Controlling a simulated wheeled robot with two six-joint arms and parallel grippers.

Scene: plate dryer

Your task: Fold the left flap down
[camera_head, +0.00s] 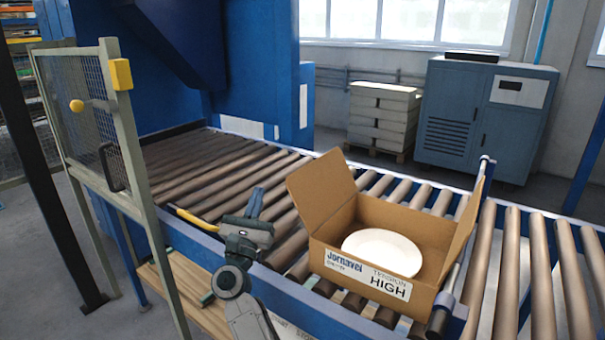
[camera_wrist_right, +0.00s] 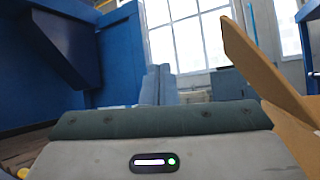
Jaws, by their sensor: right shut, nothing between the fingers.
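An open cardboard box (camera_head: 325,257) stands on the roller conveyor with a white plate (camera_head: 382,250) inside. Its left flap (camera_head: 320,190) stands up and leans outward to the left. The right flap (camera_head: 462,230) also stands up. My right gripper (camera_head: 256,202) is shut and empty, to the left of the box and apart from the left flap. In the right wrist view, the shut fingers (camera_wrist_right: 156,84) point up and away, with the cardboard flap (camera_wrist_right: 255,62) to their right. My left gripper is not in view.
The roller conveyor (camera_head: 185,165) runs under the box, with a blue machine (camera_head: 250,60) at its far left end. A mesh guard (camera_head: 85,110) stands at the left. A metal bar (camera_head: 455,285) lies close along the box's right side. Rollers left of the box are clear.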

